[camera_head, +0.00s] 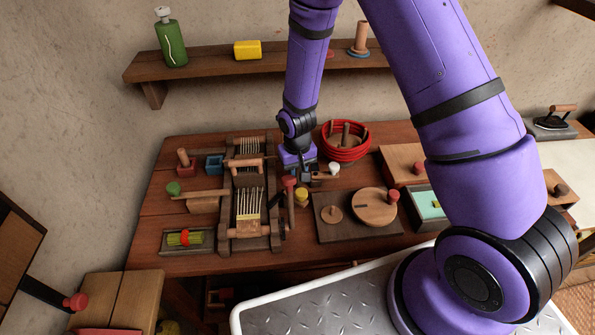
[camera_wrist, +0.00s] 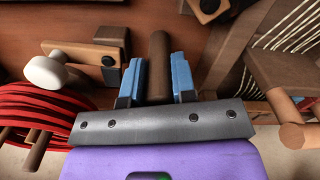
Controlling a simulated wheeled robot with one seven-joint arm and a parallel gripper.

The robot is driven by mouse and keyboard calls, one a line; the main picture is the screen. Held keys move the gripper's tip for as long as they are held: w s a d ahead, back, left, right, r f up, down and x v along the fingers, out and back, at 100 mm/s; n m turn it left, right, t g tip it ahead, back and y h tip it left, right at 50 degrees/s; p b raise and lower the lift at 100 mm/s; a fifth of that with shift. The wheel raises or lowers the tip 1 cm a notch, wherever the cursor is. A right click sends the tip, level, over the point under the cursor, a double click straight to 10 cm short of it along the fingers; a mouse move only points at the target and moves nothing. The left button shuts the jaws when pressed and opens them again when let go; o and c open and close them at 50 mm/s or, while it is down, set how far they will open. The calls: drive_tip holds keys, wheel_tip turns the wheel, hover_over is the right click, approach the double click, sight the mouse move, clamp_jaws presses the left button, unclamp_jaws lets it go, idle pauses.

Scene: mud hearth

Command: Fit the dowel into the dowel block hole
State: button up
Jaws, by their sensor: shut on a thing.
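My gripper (camera_wrist: 158,88) is shut on a dark brown round dowel (camera_wrist: 158,55), held between its two blue pads in the wrist view. In the head view my gripper (camera_head: 307,176) is low over the table, just right of the wooden loom; the dowel is too small to make out there. I cannot tell for sure which piece is the dowel block. A wooden piece with a dark round spot (camera_wrist: 208,6) lies at the top edge of the wrist view, right of the dowel and apart from it. Whether the spot is a hole is unclear.
The loom (camera_head: 248,229) stands left of my gripper. A red coiled basket (camera_head: 345,154) holding wooden rods is behind right. A white knob (camera_wrist: 45,71) is close by. A dark board (camera_head: 330,229) with round wooden pieces lies front right. Bare table shows at the left (camera_head: 150,215).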

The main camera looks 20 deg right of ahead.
drive_tip(key=shift+f, duration=0.3)
drive_tip(key=shift+f, duration=0.15)
drive_tip(key=o, duration=0.9)
wheel_tip(320, 180, up, 12)
drive_tip(key=shift+r, duration=0.25)
